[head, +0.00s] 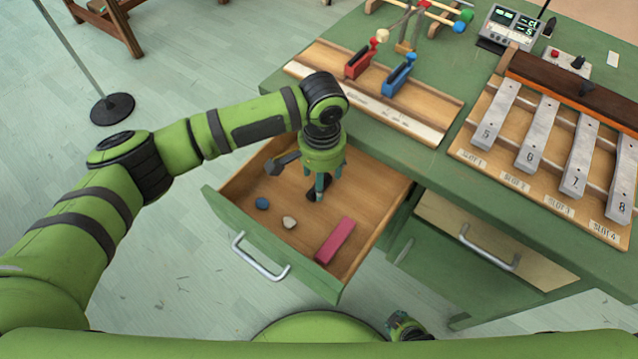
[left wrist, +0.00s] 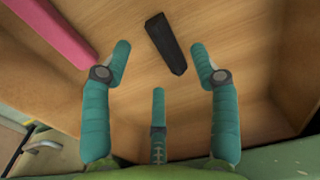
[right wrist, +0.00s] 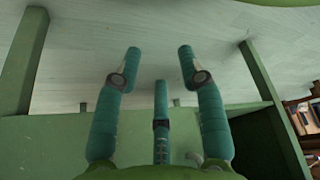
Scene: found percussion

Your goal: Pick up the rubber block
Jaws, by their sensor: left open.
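An open drawer (head: 225,222) holds a few small things. A dark, narrow block (left wrist: 166,43), which looks like the rubber block, lies on the drawer floor; in the head view its dark shape (head: 319,190) is mostly hidden by my left gripper (head: 322,187). In the left wrist view the left gripper's fingers (left wrist: 166,70) are spread, with the block beyond and between the fingertips, apart from them. A pink bar (head: 335,241) lies nearer the drawer's front right; it also shows at upper left in the left wrist view (left wrist: 52,32). My right gripper (right wrist: 160,65) is open and empty.
The drawer walls surround my left gripper. Above, the green desk holds a wooden rack with red (head: 358,64) and blue (head: 397,80) pieces and numbered metal bars (head: 538,133).

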